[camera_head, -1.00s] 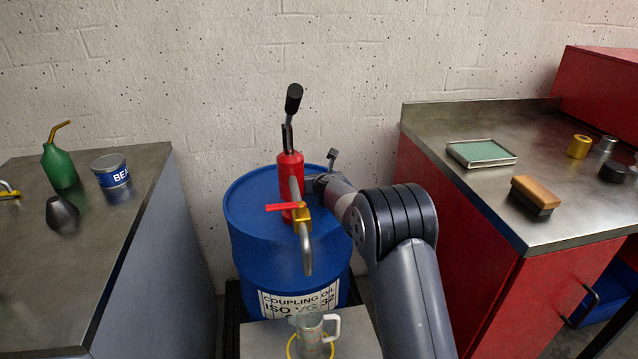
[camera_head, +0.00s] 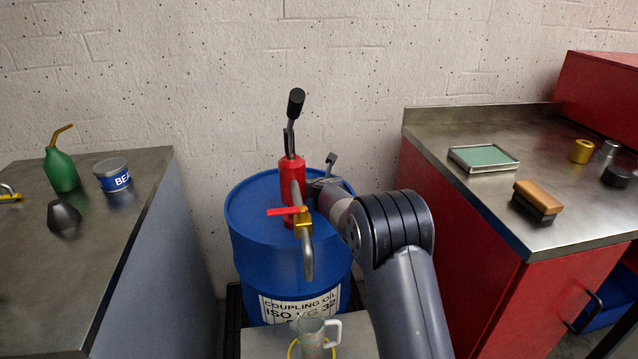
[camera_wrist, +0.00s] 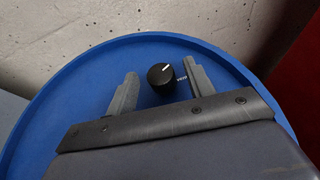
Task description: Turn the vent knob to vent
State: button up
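The vent knob (camera_wrist: 162,78) is a small round black knob with a white pointer line, on top of the blue drum (camera_head: 240,215). In the wrist view its line points to the upper right, and a small label (camera_wrist: 182,79) lies just right of it. My gripper (camera_wrist: 160,75) is open, with one finger on each side of the knob. In the head view my gripper (camera_head: 328,180) is over the drum's right part, behind the red pump (camera_head: 293,175), and the knob is hidden.
The red pump with black handle, red lever and curved spout (camera_head: 308,260) stands close left of my gripper. A clear jug (camera_head: 312,335) stands below the spout. A metal-topped bench (camera_head: 100,240) is at left, and a red cabinet (camera_head: 480,240) is at right.

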notch_tip(320, 180, up, 10)
jog(key=p, duration=0.9)
dwell(0.3)
jog(key=s+f+n+y+p, duration=0.1)
jog(key=s+d+f+g+p, duration=0.1)
jog(key=f+p, duration=0.1)
jog(key=s+d+f+n+y+p, duration=0.1)
jog(key=p, duration=0.1)
jog(key=shift+s+d+f+n+g+y, duration=0.15)
jog(key=shift+s+n+g+y, duration=0.15)
jog(key=shift+g, duration=0.1)
jog(key=s+p, duration=0.1)
jog(key=s+d+f+n+y+p, duration=0.1)
jog(key=s+d+y+p, duration=0.1)
jog(key=p, duration=0.1)
jog(key=shift+s+d+f+n, duration=0.2)
jog(key=shift+s+f+n, duration=0.1)
jog(key=shift+s, duration=0.1)
jog(key=shift+s+d+p, duration=0.3)
jog(key=shift+s+d, duration=0.05)
jog(key=shift+s, duration=0.1)
jog(key=shift+p+x, duration=1.3)
jog(key=shift+x, duration=4.05)
jog(key=shift+a, duration=0.1)
